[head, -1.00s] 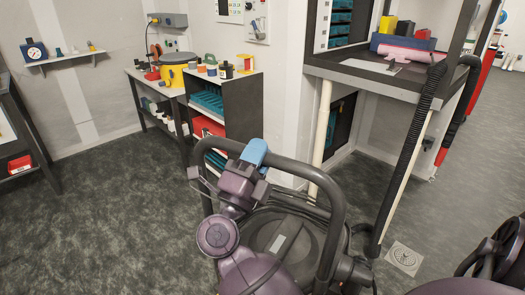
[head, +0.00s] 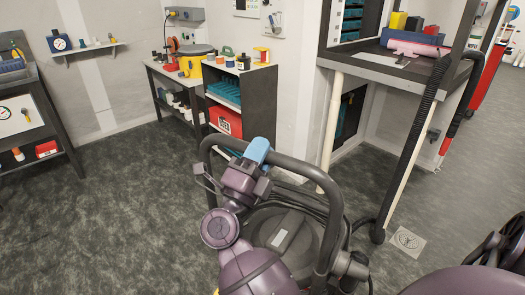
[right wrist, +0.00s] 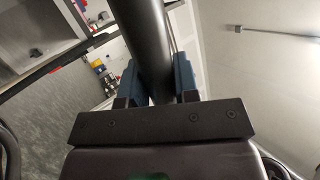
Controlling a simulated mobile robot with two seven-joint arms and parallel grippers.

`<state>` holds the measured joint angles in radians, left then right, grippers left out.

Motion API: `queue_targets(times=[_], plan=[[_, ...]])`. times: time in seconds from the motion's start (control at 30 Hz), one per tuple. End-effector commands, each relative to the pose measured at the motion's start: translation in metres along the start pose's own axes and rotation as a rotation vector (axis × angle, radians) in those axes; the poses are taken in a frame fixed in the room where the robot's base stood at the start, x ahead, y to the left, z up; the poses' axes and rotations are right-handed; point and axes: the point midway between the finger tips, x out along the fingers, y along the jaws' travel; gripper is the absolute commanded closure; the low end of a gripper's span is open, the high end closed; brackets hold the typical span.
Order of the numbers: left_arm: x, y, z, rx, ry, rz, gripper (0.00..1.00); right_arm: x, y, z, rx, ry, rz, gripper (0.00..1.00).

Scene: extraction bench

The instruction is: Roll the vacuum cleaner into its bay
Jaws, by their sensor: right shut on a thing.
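The vacuum cleaner stands directly in front of me in the head view, with a dark round top (head: 309,248) and a thick dark tubular push handle (head: 335,205). My right gripper (head: 257,152) is shut on the top bar of this handle. In the right wrist view its two blue fingers (right wrist: 157,82) sit on either side of the dark tube (right wrist: 152,40). The lower part of the vacuum cleaner is cut off or hidden by my arm. An open space (head: 385,130) lies under the bench at the right; I cannot tell whether it is the bay. My left gripper is not in view.
A bench (head: 385,72) with pale legs stands ahead right, a black corrugated hose (head: 412,145) hanging before it. A dark shelf unit (head: 262,90) stands ahead. A floor drain (head: 407,241) lies at right. Grey floor (head: 120,215) is clear at left.

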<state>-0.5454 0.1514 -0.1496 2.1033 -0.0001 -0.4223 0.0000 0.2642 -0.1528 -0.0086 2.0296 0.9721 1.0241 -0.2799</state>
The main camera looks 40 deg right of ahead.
Motion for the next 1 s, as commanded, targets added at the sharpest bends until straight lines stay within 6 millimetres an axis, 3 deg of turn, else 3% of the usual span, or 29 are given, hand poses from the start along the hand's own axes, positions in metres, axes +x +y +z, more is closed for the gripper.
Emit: queue_targets(times=[0.6, 0.63, 0.77, 1.0], plan=[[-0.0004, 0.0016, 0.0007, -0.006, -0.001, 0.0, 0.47, -0.0006, 0.001, 0.0002, -0.002, -0.001, 0.002, 1.0], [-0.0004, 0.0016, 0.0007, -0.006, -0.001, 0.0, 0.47, -0.0006, 0.001, 0.0002, -0.002, -0.001, 0.001, 0.67], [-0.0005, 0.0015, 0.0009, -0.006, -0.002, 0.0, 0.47, -0.0004, 0.0007, 0.0001, -0.001, -0.001, 0.001, 0.47], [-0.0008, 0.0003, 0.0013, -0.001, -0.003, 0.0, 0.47, -0.0001, 0.0001, 0.0001, 0.0, 0.0, 0.0, 0.46]])
